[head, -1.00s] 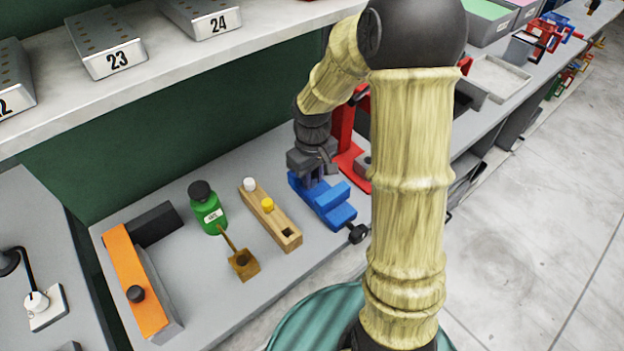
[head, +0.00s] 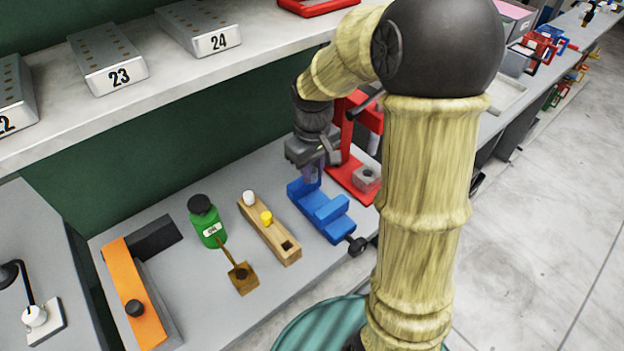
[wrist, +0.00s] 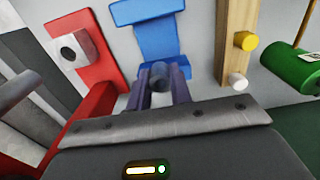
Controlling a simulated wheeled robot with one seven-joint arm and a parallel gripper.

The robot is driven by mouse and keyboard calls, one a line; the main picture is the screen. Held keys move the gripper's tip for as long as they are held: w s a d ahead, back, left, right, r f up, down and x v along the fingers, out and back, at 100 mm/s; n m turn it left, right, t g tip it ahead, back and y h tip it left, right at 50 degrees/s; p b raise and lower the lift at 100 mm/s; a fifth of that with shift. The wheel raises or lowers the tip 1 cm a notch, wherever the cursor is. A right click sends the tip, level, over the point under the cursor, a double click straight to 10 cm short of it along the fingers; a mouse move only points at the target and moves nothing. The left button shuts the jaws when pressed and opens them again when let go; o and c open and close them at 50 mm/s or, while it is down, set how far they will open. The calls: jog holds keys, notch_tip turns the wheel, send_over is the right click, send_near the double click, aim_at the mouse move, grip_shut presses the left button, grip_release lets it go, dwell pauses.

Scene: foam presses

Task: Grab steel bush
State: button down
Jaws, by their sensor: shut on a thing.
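The steel bush (wrist: 160,69) shows in the wrist view as a small dark grey round piece between my fingertips. My gripper (wrist: 160,84) is shut on it. In the head view my gripper (head: 313,178) hangs over the back end of the blue vise (head: 328,212), fingers pointing down. The bush cannot be made out clearly there. In the wrist view the blue vise (wrist: 150,40) lies beyond the fingertips.
A red press (head: 350,172) with a grey block (head: 367,178) stands close to the right of my gripper. Left are a wooden block with white and yellow plugs (head: 278,236), a green bottle (head: 207,225) and a brush holder (head: 242,278). A shelf (head: 165,85) runs behind.

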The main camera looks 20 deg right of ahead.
jog(key=s+d, duration=0.3)
jog(key=s, duration=0.6)
jog(key=s+d+b, duration=0.1)
jog(key=s+d, duration=0.3)
jog(key=s, duration=0.5)
jog(key=shift+d+f, duration=0.15)
jog(key=shift+d, duration=0.1)
